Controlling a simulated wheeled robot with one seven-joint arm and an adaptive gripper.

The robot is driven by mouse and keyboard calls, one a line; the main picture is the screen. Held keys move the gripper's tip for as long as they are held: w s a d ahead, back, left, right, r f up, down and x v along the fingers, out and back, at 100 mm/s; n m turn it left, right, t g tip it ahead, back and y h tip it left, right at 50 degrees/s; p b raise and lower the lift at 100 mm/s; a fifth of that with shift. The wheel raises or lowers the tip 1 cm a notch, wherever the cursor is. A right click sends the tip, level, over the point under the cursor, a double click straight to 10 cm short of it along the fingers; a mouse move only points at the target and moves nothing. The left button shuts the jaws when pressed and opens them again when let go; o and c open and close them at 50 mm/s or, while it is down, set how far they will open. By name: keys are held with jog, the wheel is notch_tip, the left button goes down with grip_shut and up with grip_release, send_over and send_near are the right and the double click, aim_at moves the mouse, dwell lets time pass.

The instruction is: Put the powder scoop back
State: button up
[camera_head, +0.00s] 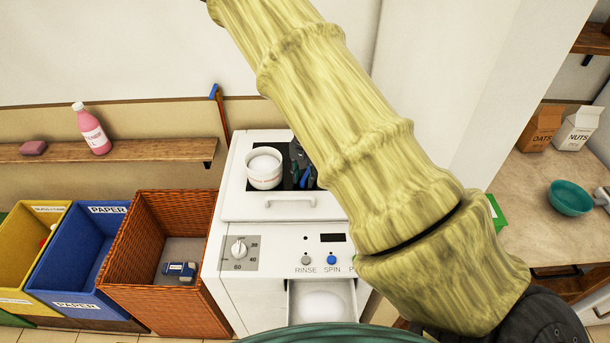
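A white tub (264,169) with faint red lettering and white contents sits on top of the white washing machine (240,205), at the left of a dark area. My gripper (303,178) is just right of the tub, dark with blue parts and mostly hidden behind my arm. I cannot tell whether its fingers are open or shut. No powder scoop can be made out clearly; it may be hidden by my gripper or arm. A drawer (350,290) low on the machine's front is open, with white matter inside.
An orange wicker basket (140,243) holding a blue-grey box (180,270) stands left of the machine, beside blue and yellow bins. A wooden shelf (150,151) above holds a pink bottle (91,130). At right, a counter (530,205) holds cartons and a teal bowl (570,198).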

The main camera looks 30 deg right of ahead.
notch_tip(320, 180, up, 12)
jog(key=b, duration=0.3)
dwell(0.3)
jog(key=shift+s+a+f, duration=0.1)
jog(key=shift+f, duration=0.05)
dwell(0.3)
